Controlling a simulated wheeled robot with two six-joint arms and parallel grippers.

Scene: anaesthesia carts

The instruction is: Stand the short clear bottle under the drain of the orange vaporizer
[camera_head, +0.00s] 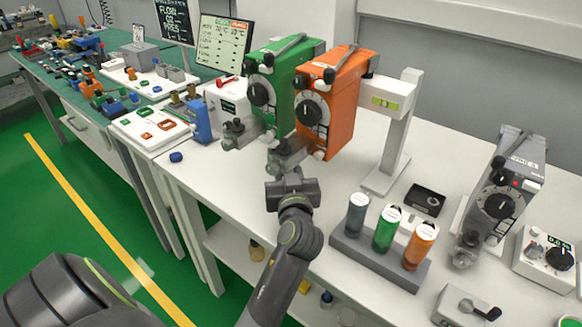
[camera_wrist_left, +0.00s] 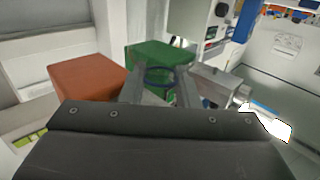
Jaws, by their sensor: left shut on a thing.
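The orange vaporizer (camera_head: 338,100) stands on the white bench beside the green vaporizer (camera_head: 285,85). Grey drain fittings show low on its front left, close to my left gripper (camera_head: 287,170). In the left wrist view the orange vaporizer (camera_wrist_left: 85,82) is at the left and the green vaporizer (camera_wrist_left: 150,54) is behind the fingertips. My left gripper (camera_wrist_left: 161,88) is shut on a see-through round thing with a dark blue rim, which looks like the short clear bottle (camera_wrist_left: 160,76). In the head view the bottle is hidden or too small to tell. My right gripper is not in view.
A rack (camera_head: 375,262) with grey, green and orange bottles stands to the right. A grey vaporizer (camera_head: 500,195) is further right. A white post stand (camera_head: 397,135) is just right of the orange vaporizer. A blue cap (camera_head: 176,157) lies at the bench's left edge.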

